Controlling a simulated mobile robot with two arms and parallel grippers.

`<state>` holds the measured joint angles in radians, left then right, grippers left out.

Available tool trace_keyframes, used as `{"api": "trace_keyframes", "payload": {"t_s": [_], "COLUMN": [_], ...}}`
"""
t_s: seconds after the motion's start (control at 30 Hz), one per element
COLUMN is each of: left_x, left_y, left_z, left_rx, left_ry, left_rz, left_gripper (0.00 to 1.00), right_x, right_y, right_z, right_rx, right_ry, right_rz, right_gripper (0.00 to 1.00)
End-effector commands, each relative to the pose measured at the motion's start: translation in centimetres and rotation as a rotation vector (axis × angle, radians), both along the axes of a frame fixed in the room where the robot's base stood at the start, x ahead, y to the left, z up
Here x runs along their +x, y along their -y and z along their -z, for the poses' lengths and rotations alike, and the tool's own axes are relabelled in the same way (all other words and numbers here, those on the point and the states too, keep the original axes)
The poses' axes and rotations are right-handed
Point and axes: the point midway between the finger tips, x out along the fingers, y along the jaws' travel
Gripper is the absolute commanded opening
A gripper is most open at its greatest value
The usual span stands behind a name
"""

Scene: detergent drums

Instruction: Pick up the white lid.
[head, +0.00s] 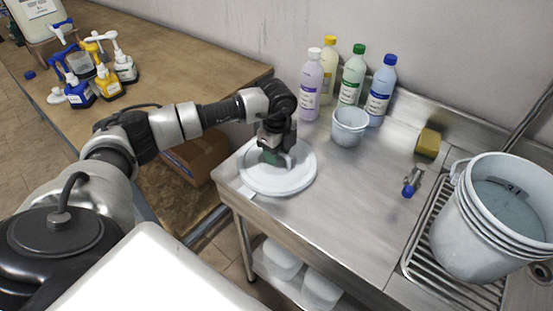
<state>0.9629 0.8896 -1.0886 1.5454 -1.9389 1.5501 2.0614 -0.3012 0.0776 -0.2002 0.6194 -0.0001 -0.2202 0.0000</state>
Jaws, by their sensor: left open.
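The white lid (290,181) is a round, shallow disc lying flat on the left end of the steel counter (360,190). The gripper hides part of the lid's upper middle. A small green patch shows at the fingers, too small to make out. My right gripper is not in view.
Several bottles (311,85) and a small white bucket (350,126) stand behind the lid. A yellow sponge (428,143), a blue-tipped nozzle (411,182) and stacked large buckets (465,235) are to the right.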

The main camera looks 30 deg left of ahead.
Motion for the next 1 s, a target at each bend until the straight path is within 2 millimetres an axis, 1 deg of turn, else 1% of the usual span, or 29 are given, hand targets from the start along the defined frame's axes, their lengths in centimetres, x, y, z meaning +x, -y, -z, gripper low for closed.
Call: {"api": "trace_keyframes", "payload": {"t_s": [0.1,0.13,0.4,0.77,0.87,1.0], "left_x": [0.0,0.0,0.0,0.0,0.1,0.1], "left_y": [0.0,0.0,0.0,0.0,0.1,0.0], "left_z": [0.0,0.0,0.0,-0.2,-0.8,-2.4], "left_rx": [0.0,0.0,-0.001,-0.001,-0.002,-0.001], "left_ry": [0.0,0.0,0.0,0.001,0.004,0.006], "left_rz": [0.001,0.001,0.001,0.001,0.001,0.001], "left_gripper": [0.43,0.42,0.0,0.0,0.0,0.0], "right_x": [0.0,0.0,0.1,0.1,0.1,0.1], "right_y": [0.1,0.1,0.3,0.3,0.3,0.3], "right_z": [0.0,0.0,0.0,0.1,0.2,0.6], "right_rx": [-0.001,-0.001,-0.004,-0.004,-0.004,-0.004], "right_ry": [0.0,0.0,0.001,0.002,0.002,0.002], "right_rz": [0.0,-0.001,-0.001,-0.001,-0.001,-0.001], "right_gripper": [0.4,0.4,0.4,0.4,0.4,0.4]}}
